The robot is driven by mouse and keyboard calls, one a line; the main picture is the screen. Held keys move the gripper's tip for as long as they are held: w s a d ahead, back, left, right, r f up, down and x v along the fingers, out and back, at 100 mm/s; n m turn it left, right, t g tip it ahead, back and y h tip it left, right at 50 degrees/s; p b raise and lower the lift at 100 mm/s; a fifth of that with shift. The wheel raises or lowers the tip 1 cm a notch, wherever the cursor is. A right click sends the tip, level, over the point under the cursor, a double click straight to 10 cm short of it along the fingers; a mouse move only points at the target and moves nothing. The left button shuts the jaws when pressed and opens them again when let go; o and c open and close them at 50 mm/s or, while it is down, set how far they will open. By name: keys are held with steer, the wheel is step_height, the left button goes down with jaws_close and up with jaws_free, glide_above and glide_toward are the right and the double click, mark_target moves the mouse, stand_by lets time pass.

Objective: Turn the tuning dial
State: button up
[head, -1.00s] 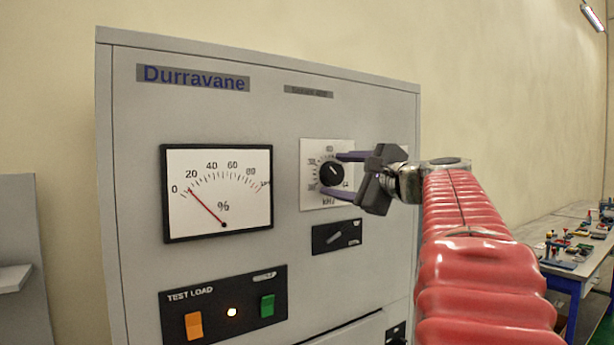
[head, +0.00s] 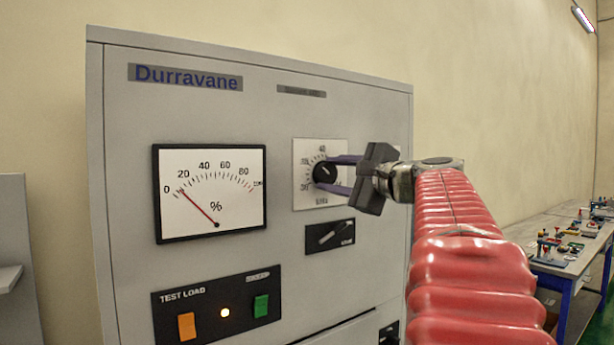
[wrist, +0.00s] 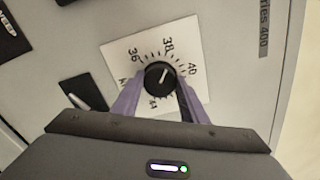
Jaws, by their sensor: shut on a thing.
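The tuning dial (head: 325,172) is a round black knob with a white pointer line on a white scale plate (head: 308,203) on the grey cabinet front. In the wrist view the dial (wrist: 160,77) sits between my two purple fingers, its line aimed up and slightly right, between the 38 and 40 marks. My gripper (head: 338,174) reaches in from the right and is shut on the dial. In the wrist view my gripper (wrist: 156,100) has one finger on each side of the knob. The exact finger contact is partly hidden.
A percent meter (head: 209,192) left of the dial reads a little below 20. A small black switch panel (head: 330,236) lies just below the dial. The test load panel (head: 217,303) has an orange button, a lit lamp and a green button. A workbench (head: 560,255) stands at the right.

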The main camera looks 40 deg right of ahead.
steer(key=shift+f, duration=0.15)
steer(key=o, duration=1)
steer(key=shift+o, duration=0.2)
steer(key=shift+s, duration=0.1)
steer(key=s+a, duration=0.1)
steer(key=s, duration=1.2)
steer(key=shift+s+a, duration=0.25)
steer(key=shift+s, duration=0.05)
